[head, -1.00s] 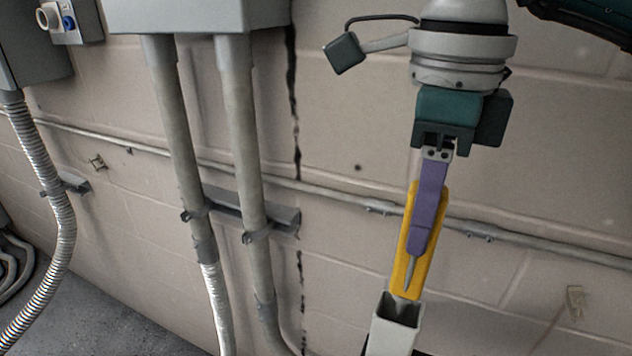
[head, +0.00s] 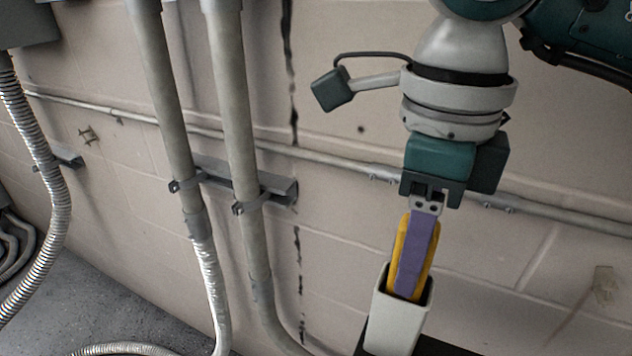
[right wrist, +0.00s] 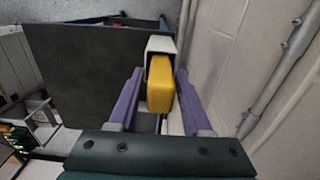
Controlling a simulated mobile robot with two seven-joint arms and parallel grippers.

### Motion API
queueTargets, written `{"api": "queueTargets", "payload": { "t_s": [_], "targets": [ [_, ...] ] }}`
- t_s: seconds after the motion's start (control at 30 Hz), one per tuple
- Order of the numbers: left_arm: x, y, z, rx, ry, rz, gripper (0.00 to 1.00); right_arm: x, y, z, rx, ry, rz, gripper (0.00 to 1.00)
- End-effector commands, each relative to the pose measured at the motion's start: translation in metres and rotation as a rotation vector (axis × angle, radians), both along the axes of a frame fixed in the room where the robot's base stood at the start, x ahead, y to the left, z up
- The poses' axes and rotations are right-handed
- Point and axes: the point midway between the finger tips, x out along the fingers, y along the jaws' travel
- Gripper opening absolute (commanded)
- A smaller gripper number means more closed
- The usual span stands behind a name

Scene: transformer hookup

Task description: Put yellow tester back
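The yellow tester (head: 402,254) stands upright, slightly tilted, with its lower part inside a pale square holder (head: 388,312); its lower end is hidden. In the right wrist view the tester (right wrist: 160,84) shows end-on, with the holder (right wrist: 160,44) just beyond it. My right gripper (head: 412,292) points down over the holder. Its purple fingers (right wrist: 159,74) stand on either side of the tester, with narrow gaps showing beside its near end. In the head view the front finger covers part of the tester, and its tip is at the holder's rim. My left gripper is out of view.
A block wall stands behind, with a thin horizontal conduit (head: 330,160) just behind my right wrist. Two thick vertical pipes (head: 236,120) and a flexible metal conduit (head: 58,215) are to the left. A dark panel (right wrist: 95,65) lies beside the holder in the wrist view.

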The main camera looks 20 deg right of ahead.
Motion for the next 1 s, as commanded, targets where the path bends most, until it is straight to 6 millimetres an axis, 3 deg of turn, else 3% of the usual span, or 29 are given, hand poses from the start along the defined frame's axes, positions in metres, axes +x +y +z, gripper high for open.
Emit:
{"api": "queueTargets", "payload": {
  "t_s": [0.1, 0.47, 0.8, 1.0],
  "targets": [
    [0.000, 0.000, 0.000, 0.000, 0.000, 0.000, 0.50, 0.000, 0.000, 0.000, 0.000, 0.000, 0.000, 0.62],
    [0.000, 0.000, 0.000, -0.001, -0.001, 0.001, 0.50, 0.001, 0.000, 0.011, 0.000, -0.004, 0.000, 0.62],
    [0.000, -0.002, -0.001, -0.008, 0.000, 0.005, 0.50, 0.002, 0.000, 0.085, 0.000, -0.008, 0.001, 0.62],
    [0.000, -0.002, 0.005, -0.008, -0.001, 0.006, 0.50, 0.001, 0.000, 0.115, 0.000, -0.003, 0.000, 0.62]
  ]
}}
